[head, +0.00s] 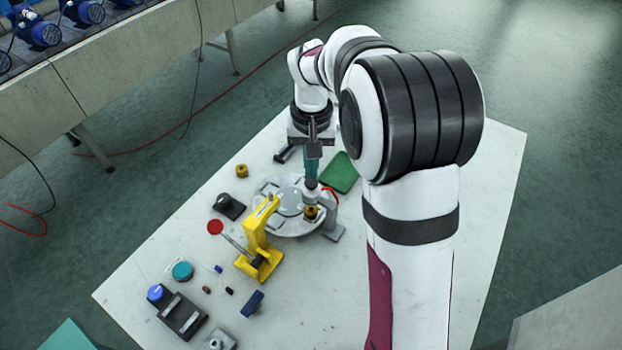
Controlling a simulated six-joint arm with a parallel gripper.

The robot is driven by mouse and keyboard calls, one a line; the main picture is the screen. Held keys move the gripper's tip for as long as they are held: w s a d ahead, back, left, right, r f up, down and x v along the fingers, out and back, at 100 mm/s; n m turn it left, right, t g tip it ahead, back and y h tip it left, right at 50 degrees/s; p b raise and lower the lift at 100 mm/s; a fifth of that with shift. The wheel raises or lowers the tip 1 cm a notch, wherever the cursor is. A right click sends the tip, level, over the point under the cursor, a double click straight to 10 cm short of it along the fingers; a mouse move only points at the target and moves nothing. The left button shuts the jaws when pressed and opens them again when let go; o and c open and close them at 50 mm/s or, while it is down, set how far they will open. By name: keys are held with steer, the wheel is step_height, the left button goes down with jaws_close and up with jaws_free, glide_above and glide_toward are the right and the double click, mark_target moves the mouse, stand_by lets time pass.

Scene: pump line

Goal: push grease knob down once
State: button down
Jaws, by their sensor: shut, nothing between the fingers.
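My gripper (311,172) points straight down, its teal fingers shut with nothing between them. Directly below the fingertips is a small upright unit with a dark round top (311,184), which looks like the grease knob, and a pale cylindrical body (310,198). The fingertips are at or just above this top; contact cannot be made out. A brass-coloured part (311,213) shows under the body, on a round grey turntable (291,227). A grey stand (332,228) with a red part is just right of the unit.
A yellow press (258,240) with a red-ended lever (215,227) stands front left of the turntable. A black block with a knob (229,206), a brass part (242,171), a green pad (340,173) and a blue-knobbed box (180,314) lie around.

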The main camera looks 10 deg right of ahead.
mark_target(312, 182)
steer(key=shift+f, duration=0.3)
steer(key=shift+f, duration=0.95)
stand_by(0.3)
steer(key=shift+r, duration=3.15)
